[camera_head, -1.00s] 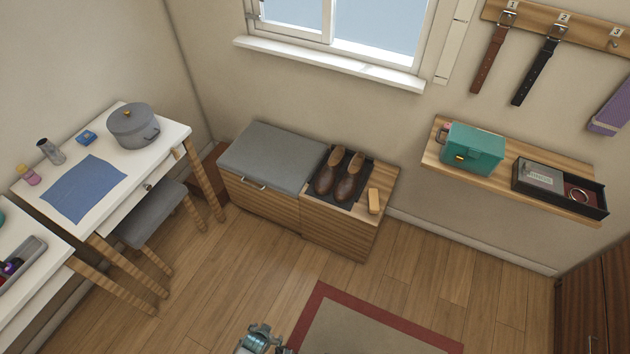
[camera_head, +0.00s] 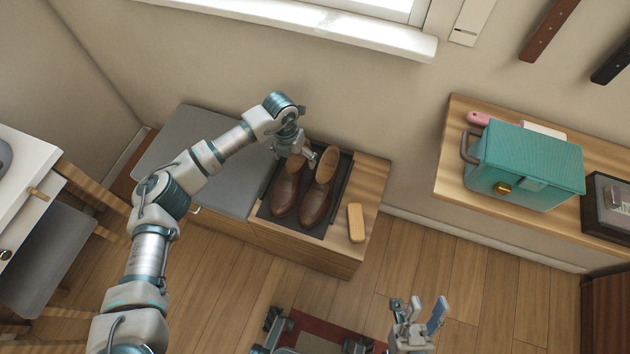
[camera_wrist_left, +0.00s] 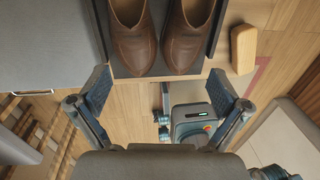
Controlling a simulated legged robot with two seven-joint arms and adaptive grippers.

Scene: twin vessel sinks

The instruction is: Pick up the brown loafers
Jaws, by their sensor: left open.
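The brown loafers stand side by side on a dark mat (camera_head: 262,211) on the wooden bench end, the left shoe (camera_head: 285,192) and the right shoe (camera_head: 319,196) with toes towards me. My left gripper (camera_head: 297,158) is open and empty above their heel end, hiding part of the left shoe's heel. In the left wrist view the left gripper's open fingers (camera_wrist_left: 158,95) are spread wide, and the left shoe (camera_wrist_left: 133,45) and right shoe (camera_wrist_left: 187,45) lie beyond them. My right gripper (camera_head: 421,312) is low at the front, fingers apart and empty, away from the shoes.
A tan brush-like block (camera_head: 356,223) lies right of the mat. The grey cushion (camera_head: 205,155) is left of it. A shelf with a teal box (camera_head: 525,165) is on the right wall. A window sill (camera_head: 330,30) runs behind.

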